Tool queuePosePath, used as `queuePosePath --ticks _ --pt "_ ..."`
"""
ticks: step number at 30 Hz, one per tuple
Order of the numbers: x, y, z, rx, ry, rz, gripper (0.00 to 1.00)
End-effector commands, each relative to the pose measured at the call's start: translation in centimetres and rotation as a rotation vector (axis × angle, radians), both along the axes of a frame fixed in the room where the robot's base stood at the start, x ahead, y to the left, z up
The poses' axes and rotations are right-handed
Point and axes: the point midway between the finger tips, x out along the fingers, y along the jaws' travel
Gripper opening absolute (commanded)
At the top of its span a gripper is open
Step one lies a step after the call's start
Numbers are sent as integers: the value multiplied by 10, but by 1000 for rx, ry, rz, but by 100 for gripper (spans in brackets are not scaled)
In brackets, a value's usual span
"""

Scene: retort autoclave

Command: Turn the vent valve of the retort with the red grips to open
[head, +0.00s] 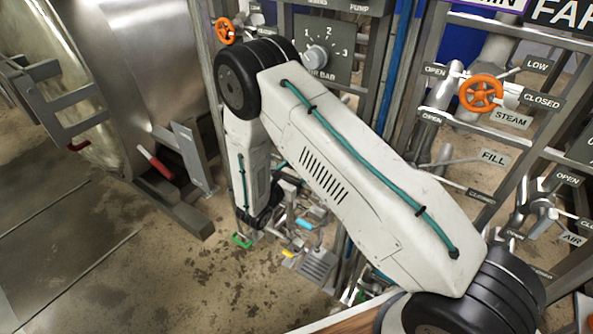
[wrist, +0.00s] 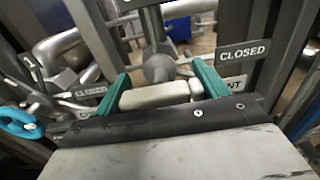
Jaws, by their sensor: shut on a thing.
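In the wrist view, my gripper (wrist: 159,80) has two teal fingers, one at each end of a pale, thick bar, the vent valve's handle (wrist: 155,96). The gripper is shut on it. Behind the bar is the grey valve body (wrist: 158,66) on an upright pipe. A CLOSED sign (wrist: 243,53) stands right of the valve. Below it is a partly hidden sign ending in "NT" (wrist: 237,83). No open mark shows beside this valve. In the head view, the retort (head: 120,65) at the left has red grips (head: 154,162). My arm hides most of the valve area there.
Another CLOSED sign (wrist: 90,92) and a blue handwheel (wrist: 20,122) are left of my gripper. Grey frame posts stand close on both sides. In the head view, a pipe rack with an orange handwheel (head: 481,93) is at the right. Wet floor (head: 130,260) lies open at the lower left.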

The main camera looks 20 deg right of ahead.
Motion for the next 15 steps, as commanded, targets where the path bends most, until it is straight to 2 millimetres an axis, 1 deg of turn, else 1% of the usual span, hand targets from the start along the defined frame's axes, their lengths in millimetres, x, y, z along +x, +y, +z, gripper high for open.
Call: queuePosePath --ticks 5,15 --pt "1 2 0 -35 47 1 50" --pt "1 5 1 -167 229 4 50"
